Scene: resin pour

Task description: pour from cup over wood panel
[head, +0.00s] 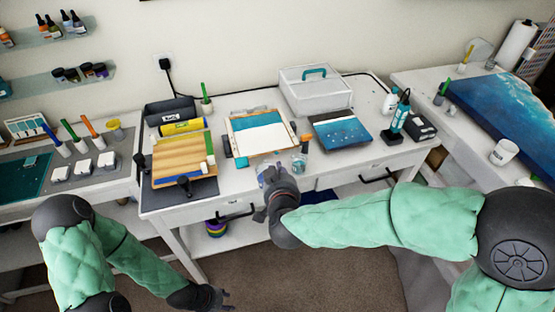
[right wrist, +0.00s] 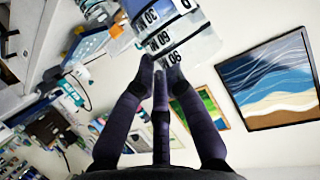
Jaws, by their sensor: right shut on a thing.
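My right gripper (head: 270,187) is shut on a clear measuring cup (head: 264,170) at the front edge of the middle table. In the right wrist view, the fingers (right wrist: 160,65) press on the cup (right wrist: 175,25), which bears black ML marks. The cup's contents and exact tilt are unclear. A wood-edged panel (head: 291,130) with teal and white areas lies just behind the cup. A striped wood-coloured board (head: 178,160) lies to its left. My left gripper (head: 218,299) hangs low in front of the table, away from these things; its finger opening is unclear.
Another clear cup (head: 299,161) stands right of the held cup. A yellow roll (head: 182,127) lies at the back left.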

